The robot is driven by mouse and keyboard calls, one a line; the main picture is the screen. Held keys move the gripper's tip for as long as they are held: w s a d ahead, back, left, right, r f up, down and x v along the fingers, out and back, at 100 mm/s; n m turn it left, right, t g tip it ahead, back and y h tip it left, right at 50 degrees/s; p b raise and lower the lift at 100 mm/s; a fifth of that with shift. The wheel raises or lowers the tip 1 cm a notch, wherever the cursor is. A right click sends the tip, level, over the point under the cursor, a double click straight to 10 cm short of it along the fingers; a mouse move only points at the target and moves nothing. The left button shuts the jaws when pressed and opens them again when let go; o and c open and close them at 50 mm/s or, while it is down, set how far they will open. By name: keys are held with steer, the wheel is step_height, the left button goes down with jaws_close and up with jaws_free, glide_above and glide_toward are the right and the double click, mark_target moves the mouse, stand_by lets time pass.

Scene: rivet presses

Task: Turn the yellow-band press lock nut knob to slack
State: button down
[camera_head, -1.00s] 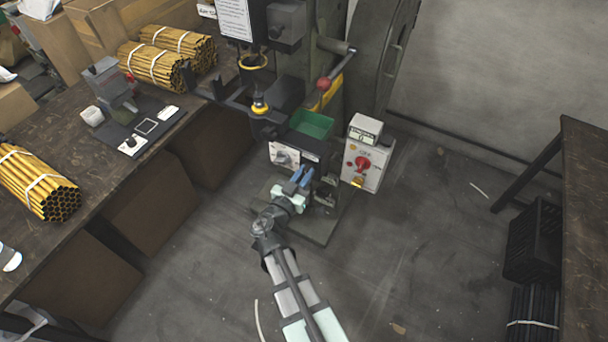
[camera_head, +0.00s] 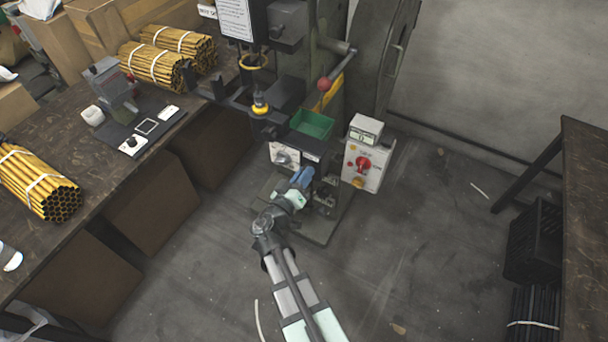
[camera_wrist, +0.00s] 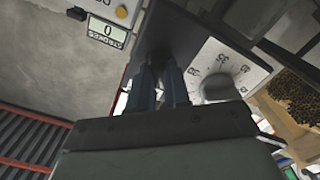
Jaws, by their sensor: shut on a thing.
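The press with the yellow band (camera_head: 260,104) stands at the centre of the head view. Low on its front is a white dial plate (camera_head: 284,156), with a round grey knob over a numbered scale (camera_wrist: 228,68) in the wrist view. My gripper (camera_head: 302,177) is at the press beside this plate, to its lower right. In the wrist view its two blue fingers (camera_wrist: 160,82) point at a dark face beside the dial and look nearly together. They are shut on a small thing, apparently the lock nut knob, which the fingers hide. I cannot tell which way that knob is turned.
A grey control box (camera_head: 367,163) with a red knob and a counter display stands right of the press. A green tray (camera_head: 312,124) sits above the dial plate. The red-ball lever (camera_head: 324,84) hangs above. Open floor lies in front and right.

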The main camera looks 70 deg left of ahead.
steer(key=shift+s+f+n, duration=0.1)
steer(key=shift+f+n, duration=0.05)
steer(key=shift+n, duration=4.45)
steer(key=c, duration=1.1)
jaws_free()
steer(key=v, duration=1.3)
steer(key=shift+s+d, duration=0.25)
steer(key=shift+n, duration=0.5)
